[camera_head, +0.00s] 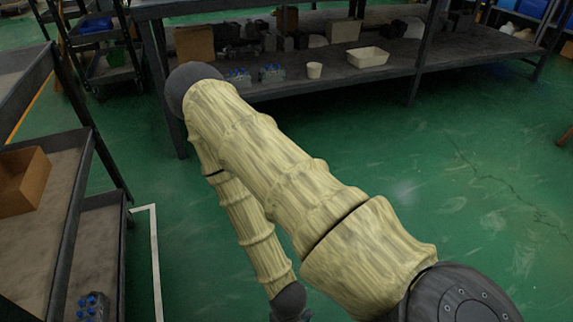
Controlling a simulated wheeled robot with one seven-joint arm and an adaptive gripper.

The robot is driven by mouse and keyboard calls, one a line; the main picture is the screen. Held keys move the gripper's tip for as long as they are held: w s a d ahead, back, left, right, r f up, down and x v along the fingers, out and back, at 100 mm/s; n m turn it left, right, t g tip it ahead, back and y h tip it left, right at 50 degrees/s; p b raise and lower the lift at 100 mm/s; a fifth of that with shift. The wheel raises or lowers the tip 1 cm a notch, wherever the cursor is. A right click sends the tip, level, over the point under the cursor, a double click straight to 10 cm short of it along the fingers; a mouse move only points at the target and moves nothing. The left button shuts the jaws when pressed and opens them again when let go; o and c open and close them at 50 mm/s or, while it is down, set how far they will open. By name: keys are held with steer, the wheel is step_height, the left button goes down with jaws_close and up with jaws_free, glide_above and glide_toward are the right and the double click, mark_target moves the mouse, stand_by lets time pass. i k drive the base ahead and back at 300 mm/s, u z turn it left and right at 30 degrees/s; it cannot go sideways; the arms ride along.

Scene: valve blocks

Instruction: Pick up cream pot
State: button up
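A small cream pot (314,70) stands upright on the lower shelf of the dark workbench (345,78) at the back. It is a little left of a cream rectangular tray (367,57) and apart from it. My arm, in a pale yellow cover, crosses the middle of the view and folds back down toward the bottom edge. Only the dark wrist end of the arm shows there, far from the pot. My gripper's fingers are cut off by the bottom edge, so they cannot be seen.
A rack at left holds a cardboard box (22,181) and blue valve parts (93,306). The green floor (460,190) at right is clear.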

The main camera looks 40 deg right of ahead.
mark_target(314, 69)
steer(key=z, duration=1.95)
steer(key=i, duration=0.7)
steer(key=z, duration=0.4)
steer(key=i, duration=1)
steer(key=u, duration=0.9)
steer(key=i, duration=0.7)
steer(key=u, duration=0.8)
